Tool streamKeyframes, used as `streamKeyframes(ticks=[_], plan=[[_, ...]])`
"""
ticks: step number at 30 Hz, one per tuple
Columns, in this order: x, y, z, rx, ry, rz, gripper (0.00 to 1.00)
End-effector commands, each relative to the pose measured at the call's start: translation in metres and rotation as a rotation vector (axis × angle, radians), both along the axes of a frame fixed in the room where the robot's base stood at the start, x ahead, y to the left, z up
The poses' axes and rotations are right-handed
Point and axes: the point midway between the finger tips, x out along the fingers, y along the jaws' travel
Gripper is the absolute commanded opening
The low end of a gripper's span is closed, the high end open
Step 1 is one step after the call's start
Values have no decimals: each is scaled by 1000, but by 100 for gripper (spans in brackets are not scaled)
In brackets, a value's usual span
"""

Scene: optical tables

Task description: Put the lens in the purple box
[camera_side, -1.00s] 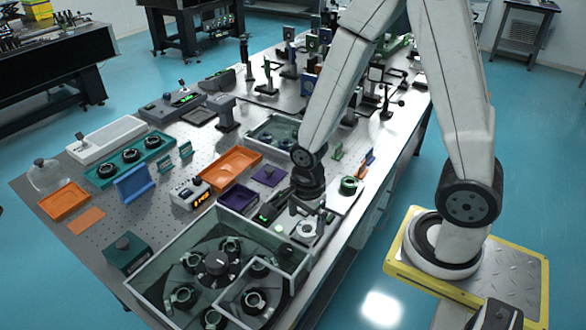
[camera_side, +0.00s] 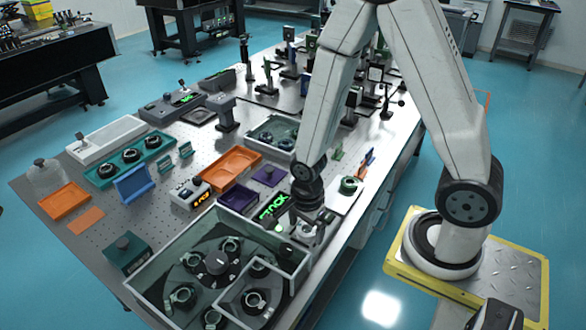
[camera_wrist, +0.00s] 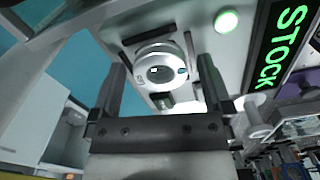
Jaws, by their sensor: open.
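The lens (camera_wrist: 161,72), a round clear disc in a pale ring mount, sits on a light stock station. In the wrist view it appears between the fingertips of my open gripper (camera_wrist: 162,75), with a finger to each side; I cannot tell whether either finger touches it. In the side view my gripper (camera_side: 304,228) is low over the station and partly hides the lens. The purple box (camera_side: 238,199) is an open shallow tray to the left of my gripper. Its inside looks empty.
A lit green STOCK sign (camera_wrist: 284,45) and a round green light (camera_wrist: 226,21) are beside the lens. A walled glass bin (camera_side: 215,265) with mounts stands in front. An orange tray (camera_side: 232,168) and a purple pad (camera_side: 266,175) lie behind the box.

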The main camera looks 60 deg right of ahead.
Motion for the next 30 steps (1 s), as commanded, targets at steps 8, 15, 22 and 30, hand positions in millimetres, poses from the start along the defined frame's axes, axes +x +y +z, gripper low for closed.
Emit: streamKeyframes(ticks=[8,15,22,30], plan=[[0,0,0,0,0,0,30],[0,0,0,0,0,0,3],[0,0,3,0,0,0,3],[1,0,17,0,-4,0,3]])
